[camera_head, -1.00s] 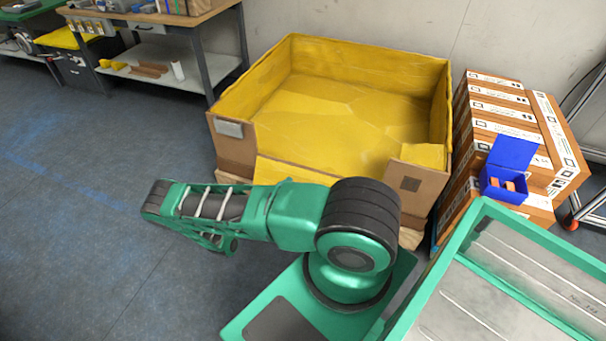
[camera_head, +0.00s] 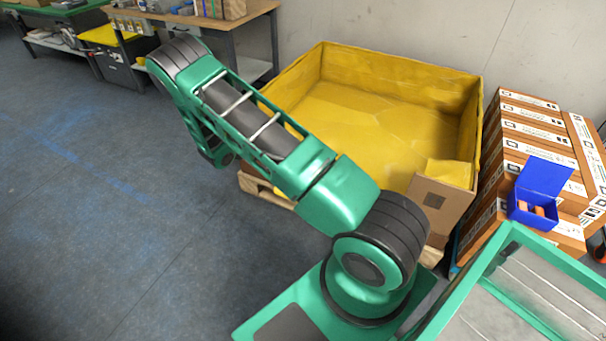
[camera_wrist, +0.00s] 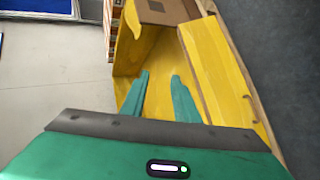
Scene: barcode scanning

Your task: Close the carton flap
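A large open carton (camera_head: 400,78) with a yellow inside and brown outside stands on a wooden pallet by the wall. Its brown front-right corner piece (camera_head: 440,206) with a dark patch shows, but my arm hides much of its front. In the wrist view the carton's yellow side (camera_wrist: 213,62) runs along the right of my fingers. My gripper (camera_wrist: 160,76) has two green fingers apart, with nothing between them and the yellow carton surface behind. I cannot tell whether they touch it. The head view does not show my fingers.
Stacked brown boxes (camera_head: 520,140) stand right of the carton, with a small open-lidded blue box (camera_head: 531,212) on them. A workbench (camera_head: 200,22) is at the back left. The floor (camera_head: 90,200) on the left is clear.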

